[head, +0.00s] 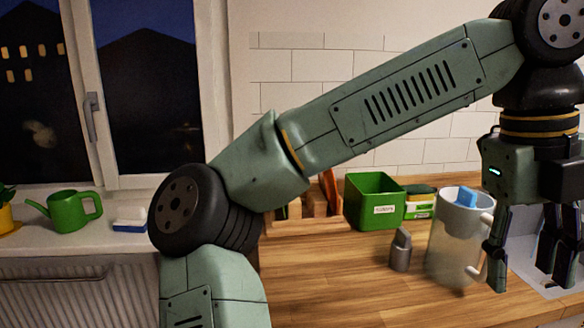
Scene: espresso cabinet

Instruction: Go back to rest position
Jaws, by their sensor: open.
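My gripper (527,282) hangs at the right side of the head view, pointing down with its fingers spread. It is above the right part of the wooden counter (350,285), and I see nothing between its fingers. My green arm reaches across the view from lower left to upper right. A clear and white jug (455,245) with something blue (461,197) in its top stands just left of the gripper. The near finger overlaps the jug's handle side in the picture; I cannot tell whether they touch.
A small grey metal object (400,250) stands left of the jug. Behind it are a green box (374,203) and a smaller green and white container (420,207). A grey sink or tray (525,262) lies under the gripper. A green watering can (75,211) stands on the window sill.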

